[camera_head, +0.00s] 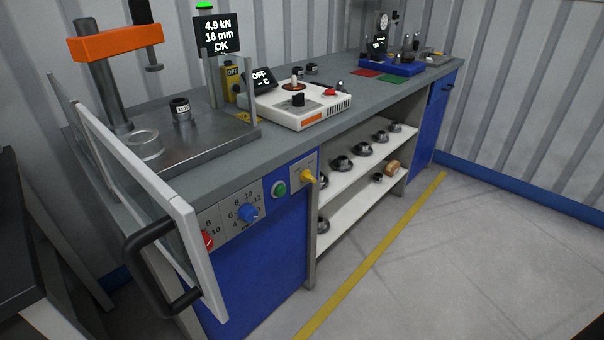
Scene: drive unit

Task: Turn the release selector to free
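A yellow selector knob (308,177) sits on a light panel (300,168) at the right end of the bench's front control strip. It is the likely release selector, but its marks are too small to read, so I cannot tell its setting. To its left on the strip are a green button (280,188), a blue dial (248,213) with numbers around it, and a red dial (208,240) partly behind the guard's edge. My gripper is not in view.
A clear guard door with a white frame (150,180) and black handle (160,265) stands out at the bench's left end. A press with an orange head (115,42) is behind it. A display (217,38) reads 4.9 kN, 16 mm, OK. The floor (440,270) before the bench is clear.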

